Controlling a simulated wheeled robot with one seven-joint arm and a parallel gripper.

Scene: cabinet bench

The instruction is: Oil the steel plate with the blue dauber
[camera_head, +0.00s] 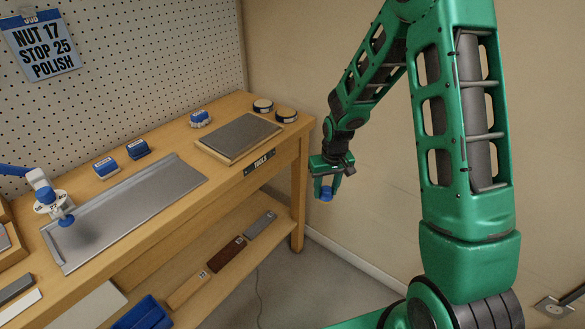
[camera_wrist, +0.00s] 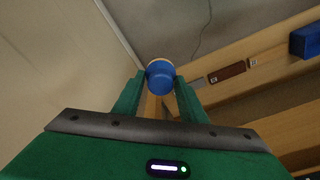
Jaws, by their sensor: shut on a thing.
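My gripper (camera_head: 327,187) is shut on a small round blue thing (camera_head: 326,194), which looks like the blue dauber. It also shows between the fingertips in the wrist view (camera_wrist: 160,80), with a pale tan edge behind the blue. My gripper holds it in the air, to the right of the bench and clear of it. A long shiny metal sheet (camera_head: 150,195) with a raised back edge lies on the bench at left, with a dark smudge near its left end. A dark grey flat plate (camera_head: 241,134) lies on a wooden board at right. I cannot tell which is the steel plate.
A blue-and-white jointed piece (camera_head: 47,196) stands over the sheet's left end. Blue blocks (camera_head: 138,149) and two round tins (camera_head: 286,113) sit along the bench back. Bars (camera_head: 226,254) and a blue bin (camera_head: 144,314) are on the lower shelf. Floor right of the bench is free.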

